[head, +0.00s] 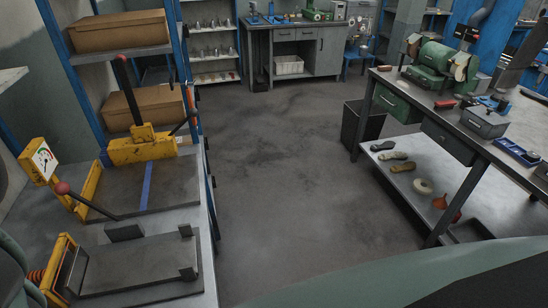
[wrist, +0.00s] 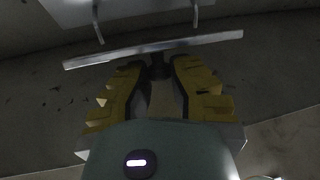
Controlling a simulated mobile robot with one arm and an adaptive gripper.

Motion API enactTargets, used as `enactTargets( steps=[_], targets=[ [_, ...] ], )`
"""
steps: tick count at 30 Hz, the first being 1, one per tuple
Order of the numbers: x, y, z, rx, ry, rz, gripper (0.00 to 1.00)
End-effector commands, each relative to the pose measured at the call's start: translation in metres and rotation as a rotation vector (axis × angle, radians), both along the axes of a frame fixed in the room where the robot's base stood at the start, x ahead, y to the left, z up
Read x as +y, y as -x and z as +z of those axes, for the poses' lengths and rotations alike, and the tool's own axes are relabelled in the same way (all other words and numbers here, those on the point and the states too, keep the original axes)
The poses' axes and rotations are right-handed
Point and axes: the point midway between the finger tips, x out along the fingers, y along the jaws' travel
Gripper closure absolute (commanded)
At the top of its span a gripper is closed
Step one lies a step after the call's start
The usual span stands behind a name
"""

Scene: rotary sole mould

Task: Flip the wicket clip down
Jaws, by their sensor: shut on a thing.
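In the wrist view, my gripper (wrist: 158,66) has its yellow-and-black fingers reaching up to a pale metal crossbar. This crossbar looks like part of the wicket clip (wrist: 215,40), with two bent legs running up from it to a pale plate (wrist: 130,8). A dark piece sits between the fingertips at the middle of the bar, and my gripper is shut there. The fingertips partly hide the contact. The bar is slightly tilted, its right end higher in the picture. I cannot pick out the gripper or the clip in the head view.
In the head view, a yellow press (head: 143,148) with a long lever stands on the left bench, beside a flat plate fixture (head: 140,264). A workbench (head: 455,120) with a green grinder (head: 431,62) stands at right. The floor (head: 270,180) between them is clear.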

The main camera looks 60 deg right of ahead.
Motion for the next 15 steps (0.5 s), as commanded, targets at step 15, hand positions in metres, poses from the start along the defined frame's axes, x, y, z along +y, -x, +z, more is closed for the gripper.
enactTargets(
  steps=[15],
  targets=[
    [0.007, -0.006, -0.015, -0.033, -0.039, 0.001, 1.00]
  ],
)
